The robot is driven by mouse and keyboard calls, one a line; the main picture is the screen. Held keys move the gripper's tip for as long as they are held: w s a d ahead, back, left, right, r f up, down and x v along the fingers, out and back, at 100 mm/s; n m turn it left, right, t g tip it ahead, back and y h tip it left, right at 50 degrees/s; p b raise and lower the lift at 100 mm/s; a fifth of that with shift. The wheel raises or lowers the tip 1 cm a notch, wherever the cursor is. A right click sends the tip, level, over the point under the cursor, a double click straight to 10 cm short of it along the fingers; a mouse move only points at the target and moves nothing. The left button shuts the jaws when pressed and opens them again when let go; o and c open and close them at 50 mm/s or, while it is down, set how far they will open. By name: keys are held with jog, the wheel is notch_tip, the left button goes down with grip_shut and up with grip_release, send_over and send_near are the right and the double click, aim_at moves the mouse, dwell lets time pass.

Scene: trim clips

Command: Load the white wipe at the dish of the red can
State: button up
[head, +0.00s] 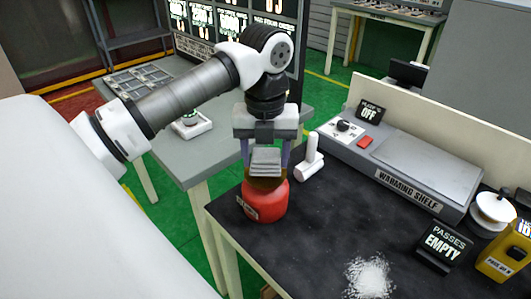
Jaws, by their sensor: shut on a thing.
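My gripper (265,152) is shut on the white wipe (265,163), a folded pale pad between its two fingers. The red can (267,207) stands upright on the dark bench near its left edge, directly below the gripper. Its brownish dish (267,184) at the top is partly hidden behind the wipe. The wipe's lower edge overlaps the dish in the picture; I cannot tell whether they touch.
A white T-shaped tool (308,160) lies close right of the can. Behind are a warming shelf (430,170) and a low wall. A white granular heap (370,277), an "EMPTY" sign (443,246) and a yellow container (507,252) are to the right. The bench middle (340,215) is clear.

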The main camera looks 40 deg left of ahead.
aim_at(266, 154)
jog(key=shift+f+b, duration=0.8)
jog(key=shift+f, duration=0.1)
dwell(0.8)
jog(key=shift+r, duration=0.1)
dwell(0.4)
jog(key=shift+r+p, duration=2)
jog(key=shift+r, duration=1.45)
